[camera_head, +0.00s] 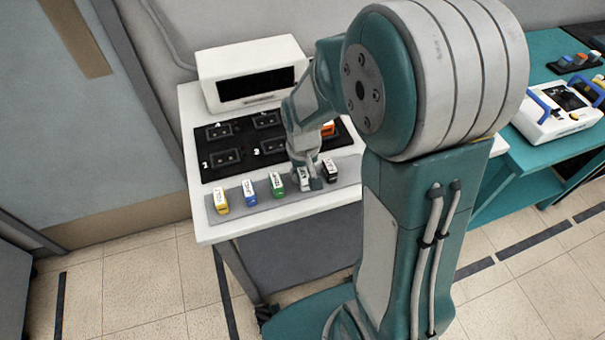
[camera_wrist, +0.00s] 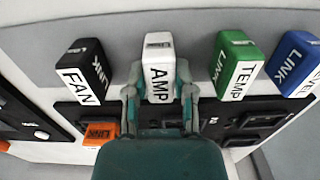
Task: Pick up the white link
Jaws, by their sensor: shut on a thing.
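The white link (camera_wrist: 158,55) has an AMP label on its front and stands in the row between the black and green links. In the wrist view my gripper (camera_wrist: 157,88) has one finger on each side of it and is shut on it. In the head view the white link (camera_head: 303,179) is partly hidden by my gripper (camera_head: 312,177) at the grey strip (camera_head: 236,204). I cannot tell whether its base is clear of the strip.
The black FAN link (camera_wrist: 86,66) and green TEMP link (camera_wrist: 236,62) stand close on either side. A blue link (camera_wrist: 294,62) is further along, and a yellow link (camera_head: 221,201) ends the row. An orange link (camera_wrist: 101,133) sits on the black numbered panel (camera_head: 232,133) behind.

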